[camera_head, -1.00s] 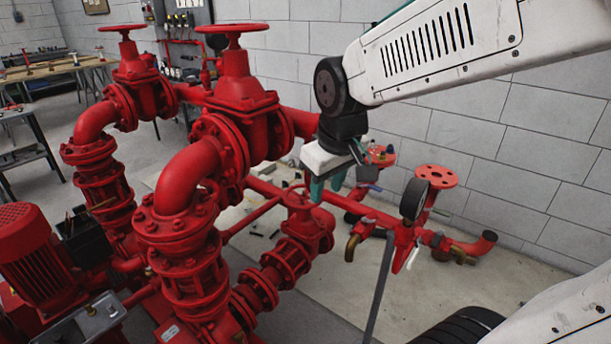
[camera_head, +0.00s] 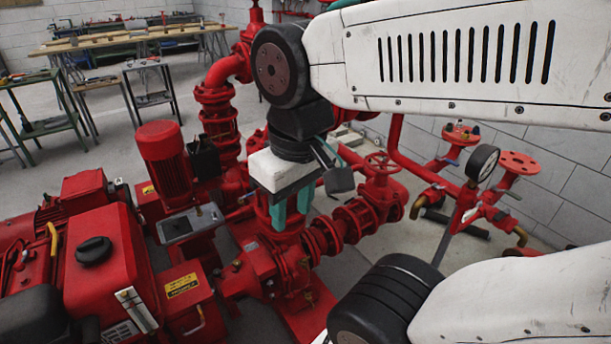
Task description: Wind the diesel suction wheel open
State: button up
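A red spoked handwheel (camera_head: 382,163) sits on top of a low red flanged valve (camera_head: 381,194), right of my gripper. No label shows whether it is the diesel suction wheel. My gripper (camera_head: 291,209) hangs below its white body with teal fingers pointing down and a gap between them. It is open and shows nothing between the fingers. It appears in front of the red pump pipework, apart from the handwheel. The body of my gripper and my arm hide part of the pipes and valves behind.
A red engine block with a black cap (camera_head: 94,250) and an upright red motor (camera_head: 163,155) stand at left. A pressure gauge (camera_head: 482,163) and flanged pipe stubs are at right by the block wall. Work tables (camera_head: 110,38) stand at the back, with free floor before them.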

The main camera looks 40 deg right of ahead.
aim_at(383, 165)
jog(key=u, duration=0.8)
jog(key=k, duration=0.9)
jog(key=z, duration=0.95)
jog(key=i, duration=1)
